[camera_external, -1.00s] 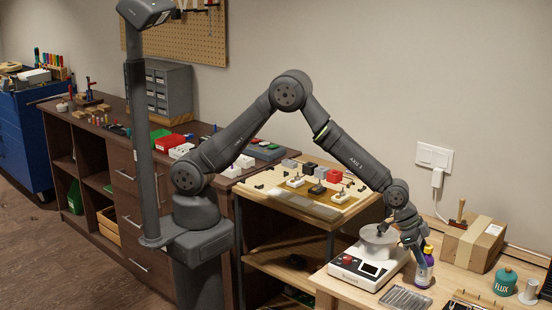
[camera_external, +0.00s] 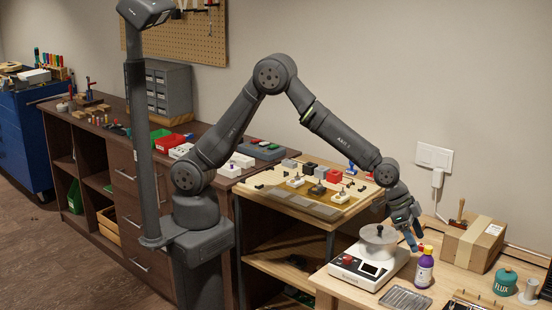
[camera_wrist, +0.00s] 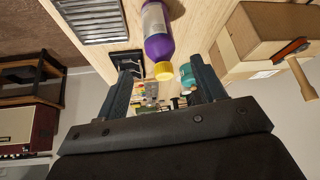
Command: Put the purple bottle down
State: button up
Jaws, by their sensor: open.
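The purple bottle (camera_external: 425,270) with a yellow cap and a white label stands upright on the light wooden table (camera_external: 337,289), right of the white scale-like device. It also shows in the wrist view (camera_wrist: 158,38), cap towards my gripper. My gripper (camera_external: 415,247) is open and empty, up and to the left of the bottle's cap in the external view. In the wrist view the two fingers of my gripper (camera_wrist: 165,88) are spread wide, with the cap seen between and beyond them. The bottle appears apart from both fingers.
The white device (camera_external: 368,268) with a round metal top stands left of the bottle. A metal grille tray (camera_external: 405,299) lies in front. A cardboard box (camera_external: 473,243) stands behind right, with a green FLUX pot (camera_external: 505,282) further right.

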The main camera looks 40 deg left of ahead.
aim_at(424, 255)
jog(key=shift+v, duration=2.7)
jog(key=x, duration=1.2)
jog(key=shift+f, duration=0.1)
jog(key=shift+r, duration=1.05)
